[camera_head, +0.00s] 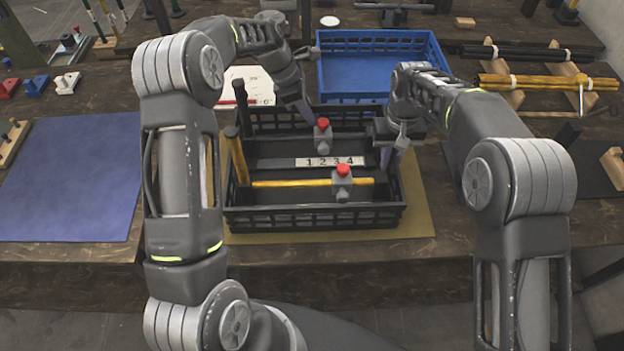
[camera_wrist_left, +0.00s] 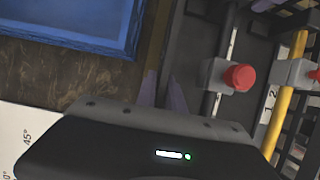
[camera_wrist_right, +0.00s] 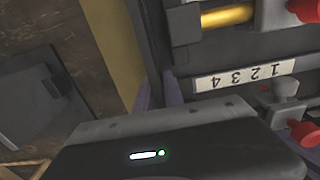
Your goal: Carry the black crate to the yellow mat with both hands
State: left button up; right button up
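The black crate (camera_head: 315,217) is over the yellow mat (camera_head: 416,205), whose border shows in front and at the right. It looks level; I cannot tell whether a small gap remains beneath it. Two grey blocks with red knobs, a yellow rod and a "1 2 3 4" label are inside. My left gripper (camera_head: 306,108) is at the crate's back wall, and the left wrist view shows its fingers (camera_wrist_left: 163,90) closed around that wall. My right gripper (camera_head: 392,157) is at the right wall, its fingers (camera_wrist_right: 157,92) on either side of the wall, closed on it.
A blue crate (camera_head: 375,103) stands just behind. A blue mat (camera_head: 75,180) lies empty at the left. Black and yellow rods (camera_head: 548,82) rest on wooden supports at the right. A white sheet (camera_head: 250,82) lies behind the black crate.

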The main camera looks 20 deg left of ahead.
pick_arm(q)
jog(key=o, duration=0.3)
jog(key=shift+d+r, duration=0.1)
pick_arm(e)
jog(key=o, duration=0.3)
jog(key=shift+r, duration=0.1)
pick_arm(q)
jog(key=v, duration=1.2)
pick_arm(e)
notch_tip(320, 180, up, 12)
jog(key=shift+r, duration=0.1)
dwell(0.5)
